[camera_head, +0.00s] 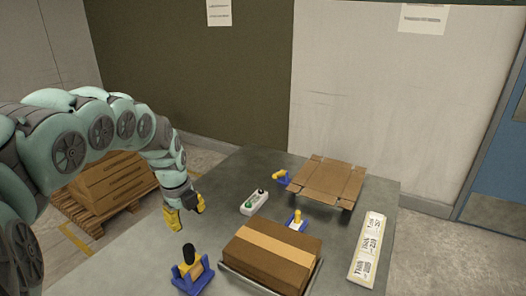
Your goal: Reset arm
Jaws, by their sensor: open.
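My arm arches in from the left of the head view. My gripper (186,220), with yellow fingers, hangs over the left edge of the grey table (225,178). It is open, and I see nothing between its fingers. It is apart from the things on the table.
A brown taped box (262,262) sits in a metal tray at the front. Blue-and-yellow fixtures (193,272), a button box (254,202) and a label strip (370,250) are also there. A pallet of cartons (108,185) stands left on the floor.

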